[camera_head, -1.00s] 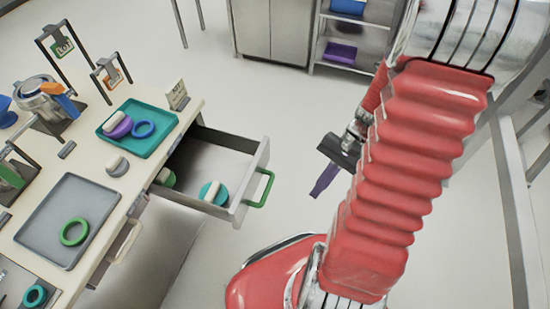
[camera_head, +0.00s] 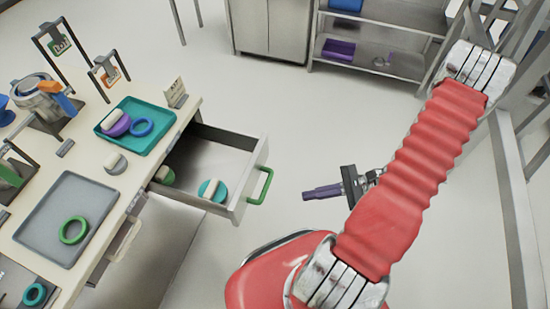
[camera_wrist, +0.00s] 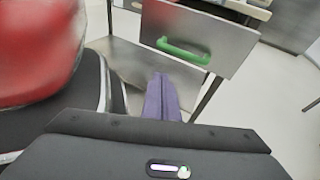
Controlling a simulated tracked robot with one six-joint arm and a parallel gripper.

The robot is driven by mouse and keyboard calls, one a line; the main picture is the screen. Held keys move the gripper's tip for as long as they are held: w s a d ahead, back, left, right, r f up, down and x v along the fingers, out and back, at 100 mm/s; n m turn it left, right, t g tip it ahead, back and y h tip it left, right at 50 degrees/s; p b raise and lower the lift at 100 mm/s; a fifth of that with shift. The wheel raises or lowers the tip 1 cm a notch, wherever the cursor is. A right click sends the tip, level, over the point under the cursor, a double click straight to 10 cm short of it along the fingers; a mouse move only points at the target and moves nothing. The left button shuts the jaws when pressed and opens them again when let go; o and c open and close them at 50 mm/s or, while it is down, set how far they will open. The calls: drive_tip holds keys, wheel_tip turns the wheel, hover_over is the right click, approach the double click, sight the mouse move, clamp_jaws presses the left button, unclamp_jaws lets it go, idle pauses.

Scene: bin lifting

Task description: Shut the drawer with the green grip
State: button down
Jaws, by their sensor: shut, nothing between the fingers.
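The grey metal drawer (camera_head: 247,190) stands pulled out from the bench's right side, with a green grip (camera_head: 262,187) on its front. In the wrist view the purple fingers (camera_wrist: 162,97) show below the green grip (camera_wrist: 184,50) and the drawer front (camera_wrist: 215,35).
The bench top (camera_head: 125,190) holds a teal tray (camera_head: 160,115), a grey tray (camera_head: 50,200) and a metal pot (camera_head: 35,95). A second, lower drawer (camera_head: 125,240) sits slightly out. Open floor lies right of the drawer; a shelf (camera_head: 390,60) stands behind.

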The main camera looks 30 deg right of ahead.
sight(265, 156)
drive_tip(key=w+d+m+t, duration=0.5)
drive_tip(key=w+t, duration=0.1)
drive_tip(key=t, duration=0.1)
drive_tip(key=shift+w+r+h, duration=0.35)
drive_tip(key=shift+r+h, duration=0.05)
drive_tip(key=x, duration=1.3)
drive_tip(key=shift+w+a+r, duration=0.1)
drive_tip(key=shift+w, duration=0.15)
drive_tip(key=shift+w+a, duration=0.15)
drive_tip(key=shift+w, duration=0.1)
